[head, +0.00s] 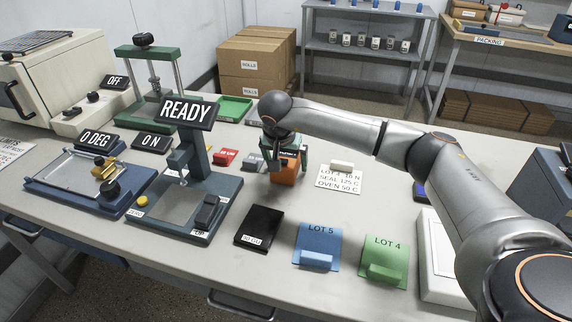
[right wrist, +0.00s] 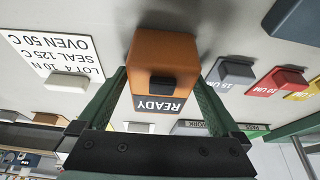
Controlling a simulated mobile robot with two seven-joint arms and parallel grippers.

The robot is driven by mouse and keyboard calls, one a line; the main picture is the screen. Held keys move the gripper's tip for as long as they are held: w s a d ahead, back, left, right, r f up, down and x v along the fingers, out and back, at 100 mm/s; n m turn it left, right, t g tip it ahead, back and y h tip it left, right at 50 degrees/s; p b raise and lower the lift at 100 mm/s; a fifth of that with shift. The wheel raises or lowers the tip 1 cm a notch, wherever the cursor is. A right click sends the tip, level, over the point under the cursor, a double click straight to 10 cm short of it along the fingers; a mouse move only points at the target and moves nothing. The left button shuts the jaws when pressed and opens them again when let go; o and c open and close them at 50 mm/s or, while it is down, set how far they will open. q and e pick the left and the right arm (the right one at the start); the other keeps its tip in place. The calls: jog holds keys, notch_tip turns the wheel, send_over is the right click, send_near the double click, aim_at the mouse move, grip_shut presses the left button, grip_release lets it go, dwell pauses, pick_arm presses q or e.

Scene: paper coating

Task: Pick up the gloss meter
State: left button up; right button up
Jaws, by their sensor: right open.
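The gloss meter appears to be the orange box (head: 284,177) standing on the bench, below my right gripper. In the right wrist view this orange box (right wrist: 163,52) has a black knob and a READY label on its face. My right gripper (right wrist: 161,80) is open, with one green finger on each side of the box. I cannot tell whether either finger touches it. In the head view the right gripper (head: 286,158) hides the box's upper part. My left gripper is not in view.
Grey (head: 254,162) and red (head: 225,156) blocks lie just left of the box. A white LOT card (head: 338,181) lies to its right. A dark READY tester (head: 192,165) stands further left. Black (head: 260,226), blue (head: 317,242) and green (head: 384,255) pads lie in front.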

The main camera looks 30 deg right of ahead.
grip_shut()
dwell(0.8)
